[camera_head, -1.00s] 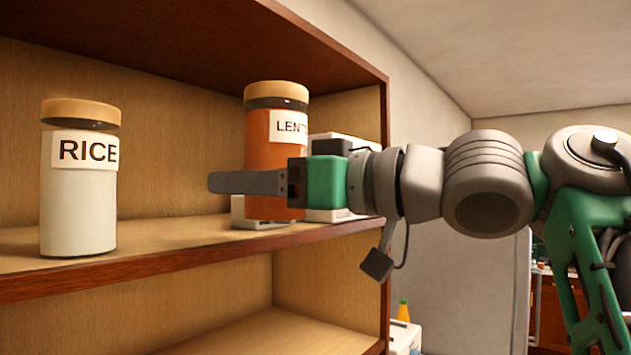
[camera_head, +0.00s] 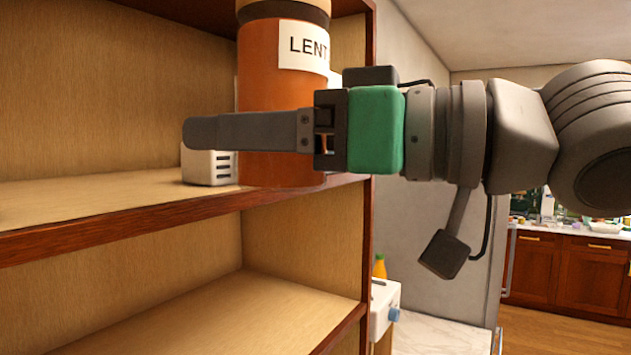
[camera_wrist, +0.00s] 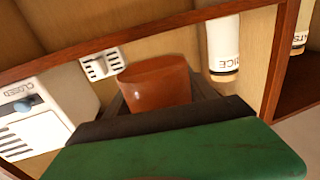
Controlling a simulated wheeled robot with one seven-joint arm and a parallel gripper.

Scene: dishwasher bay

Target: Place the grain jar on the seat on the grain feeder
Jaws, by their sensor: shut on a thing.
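The grain jar (camera_head: 268,75) is an orange-brown cylinder with a tan lid and a white label reading "LENT", the rest cut off. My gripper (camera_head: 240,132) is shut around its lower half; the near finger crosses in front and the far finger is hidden. The jar is upright, and its bottom overlaps the shelf's front edge in the head view. In the wrist view the jar (camera_wrist: 155,82) shows as a rounded orange shape. A white box marked "CLOSED" with a blue knob (camera_wrist: 35,115), apparently the grain feeder, stands beside it. I cannot make out the seat.
A small white slotted block (camera_head: 208,166) sits on the upper shelf behind the jar. The rice jar (camera_wrist: 223,45) shows in the wrist view. The wooden shelf's lower board (camera_head: 250,310) is bare. A white appliance (camera_head: 383,305) stands low at right.

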